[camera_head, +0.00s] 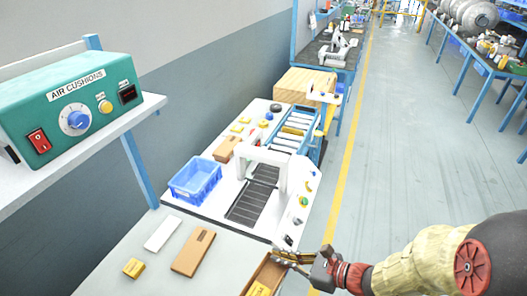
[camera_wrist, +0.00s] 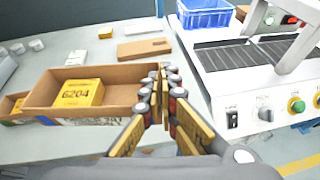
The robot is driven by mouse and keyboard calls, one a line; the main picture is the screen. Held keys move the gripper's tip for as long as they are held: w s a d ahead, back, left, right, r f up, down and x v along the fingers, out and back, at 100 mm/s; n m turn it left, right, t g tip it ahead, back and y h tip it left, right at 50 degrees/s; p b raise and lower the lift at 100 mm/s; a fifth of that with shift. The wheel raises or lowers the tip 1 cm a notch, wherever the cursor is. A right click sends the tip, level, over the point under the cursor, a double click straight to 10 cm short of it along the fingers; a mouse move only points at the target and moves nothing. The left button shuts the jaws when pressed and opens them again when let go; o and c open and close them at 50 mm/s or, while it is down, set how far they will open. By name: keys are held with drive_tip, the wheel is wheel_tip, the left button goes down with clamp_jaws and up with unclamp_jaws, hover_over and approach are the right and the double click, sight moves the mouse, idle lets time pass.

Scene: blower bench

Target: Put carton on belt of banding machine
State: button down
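The carton (camera_head: 262,276) is an open brown box at the bottom of the head view, partly cut off. In the wrist view the carton (camera_wrist: 120,75) stands upright on the grey bench with a yellow box marked 6204 (camera_wrist: 78,93) inside. My gripper (camera_head: 288,262) is at its right end. In the wrist view my gripper (camera_wrist: 162,88) has its fingers close together on either side of the carton's right wall, shut on it. The banding machine (camera_head: 283,172) is white with an arch over a dark slatted belt (camera_head: 248,207), beyond the carton. The belt (camera_wrist: 240,55) also shows in the wrist view, to the right.
A blue bin (camera_head: 195,180) stands left of the belt. A flat brown carton (camera_head: 194,251), a white slab (camera_head: 163,234) and a small yellow box (camera_head: 134,268) lie on the bench. A roller conveyor (camera_head: 292,130) lies behind the arch. The belt before the arch looks clear.

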drive_tip(key=w+d+r+m+t+h, duration=0.2)
drive_tip(key=w+d+m+t+h, duration=0.1)
drive_tip(key=w+d, duration=0.4)
drive_tip(key=w+d+r+m+t+h, duration=0.2)
drive_tip(key=w+d, duration=0.5)
drive_tip(key=w, duration=0.6)
drive_tip(key=m+t+h, duration=0.1)
drive_tip(key=m+h, duration=0.1)
drive_tip(key=m, duration=0.1)
drive_tip(key=shift+w+r, duration=0.15)
drive_tip(key=shift+w, duration=0.1)
drive_tip(key=shift+d, duration=0.1)
